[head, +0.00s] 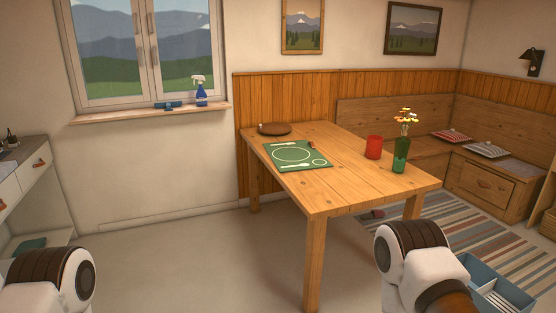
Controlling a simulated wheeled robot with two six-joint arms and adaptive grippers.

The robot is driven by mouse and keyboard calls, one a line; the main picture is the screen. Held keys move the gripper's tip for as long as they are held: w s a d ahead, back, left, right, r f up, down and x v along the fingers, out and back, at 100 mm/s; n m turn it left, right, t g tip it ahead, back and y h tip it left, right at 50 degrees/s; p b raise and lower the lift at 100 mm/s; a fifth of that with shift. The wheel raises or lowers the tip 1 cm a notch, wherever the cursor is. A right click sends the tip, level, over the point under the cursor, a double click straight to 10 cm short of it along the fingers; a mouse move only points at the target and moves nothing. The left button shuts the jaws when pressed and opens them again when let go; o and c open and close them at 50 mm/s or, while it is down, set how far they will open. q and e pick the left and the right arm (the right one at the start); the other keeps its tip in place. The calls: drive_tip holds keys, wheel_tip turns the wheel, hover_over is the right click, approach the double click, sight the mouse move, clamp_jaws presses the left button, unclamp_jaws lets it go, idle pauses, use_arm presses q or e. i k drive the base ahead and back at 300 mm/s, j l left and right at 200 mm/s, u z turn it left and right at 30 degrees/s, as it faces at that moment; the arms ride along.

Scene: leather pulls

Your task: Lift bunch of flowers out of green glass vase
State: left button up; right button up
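A bunch of flowers (406,117) with orange, yellow and pale blooms stands upright in the green glass vase (401,156). The vase stands near the right edge of the wooden table (350,182). Parts of my two arms show at the bottom left and bottom right, well in front of the vase and apart from it. Neither gripper's fingers can be seen in the head view. The lower stems are hard to make out inside the vase.
A red cup (374,147) stands just left of the vase. A green placemat (297,155) and a brown round dish (274,128) lie further left on the table. A blue crate (494,290) is on the floor at right. Open floor lies before the table.

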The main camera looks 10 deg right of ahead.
sight(404, 130)
drive_tip(key=i+l+z, duration=0.1)
drive_tip(key=i+z, duration=0.3)
drive_tip(key=i+j+z, duration=0.1)
drive_tip(key=i+z, duration=0.3)
drive_tip(key=i, duration=0.15)
drive_tip(key=i+j+z, duration=0.2)
drive_tip(key=i+z, duration=0.2)
drive_tip(key=i, duration=0.1)
